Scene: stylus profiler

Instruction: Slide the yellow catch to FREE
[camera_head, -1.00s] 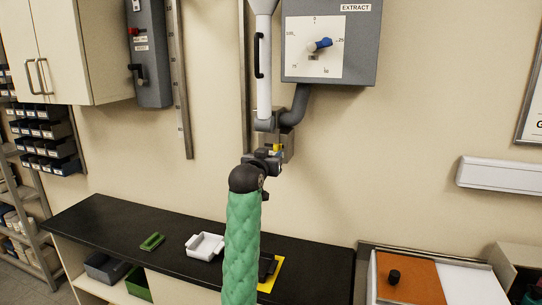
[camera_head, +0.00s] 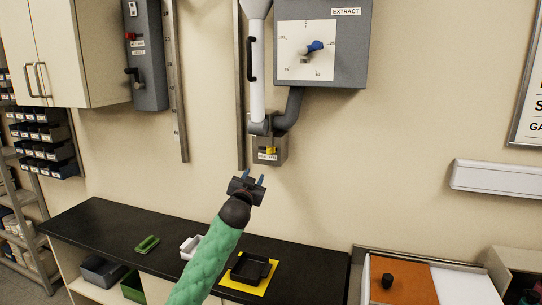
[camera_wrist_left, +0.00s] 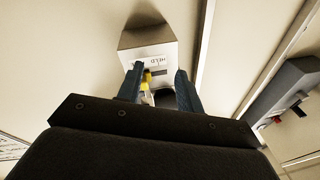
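The yellow catch (camera_head: 271,150) sits on a small grey box (camera_head: 268,157) at the foot of the white pipe, with a label below it whose text is too small to read surely. In the left wrist view the catch (camera_wrist_left: 147,78) shows between my fingers, nearer the left one, with the label on the box (camera_wrist_left: 150,45). My left gripper (camera_head: 254,176) is open and empty, a little below and left of the box and apart from it. In the left wrist view its two blue fingers (camera_wrist_left: 158,88) stand apart. My right gripper is not in view.
The white pipe (camera_head: 257,75) with a black handle rises above the box. The EXTRACT panel (camera_head: 350,62) with a blue-knobbed dial hangs to its right. Below is a black bench (camera_head: 110,238) with trays and a yellow mat (camera_head: 256,287). Wall right of the box is bare.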

